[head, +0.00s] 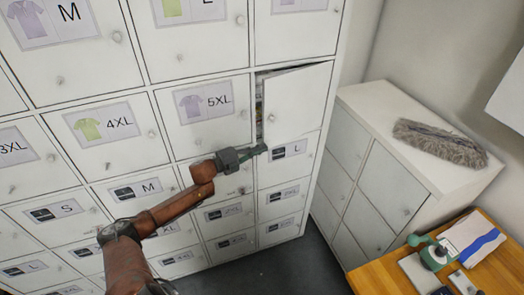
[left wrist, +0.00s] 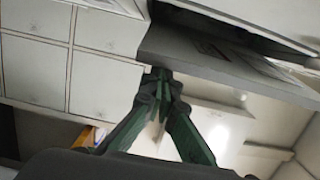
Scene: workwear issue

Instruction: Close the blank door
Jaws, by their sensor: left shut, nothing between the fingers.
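The blank door (head: 300,102) is a plain white locker door with a small knob, in the right column of the cabinet. It stands partly open, with a dark gap along its left edge where some contents show. My left gripper (head: 262,149) is shut and empty, just below the lower left corner of this door. In the left wrist view the closed fingertips (left wrist: 160,78) are close to the edge of a grey panel (left wrist: 215,62), which looks like the open door; I cannot tell if they touch. My right gripper is not in view.
Labelled locker doors, such as the 5XL door (head: 205,118) and the L door (head: 289,160), surround it and look shut. To the right stand a low white cabinet (head: 365,185) with a grey duster (head: 440,143) on it and a wooden desk (head: 385,274) with small items.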

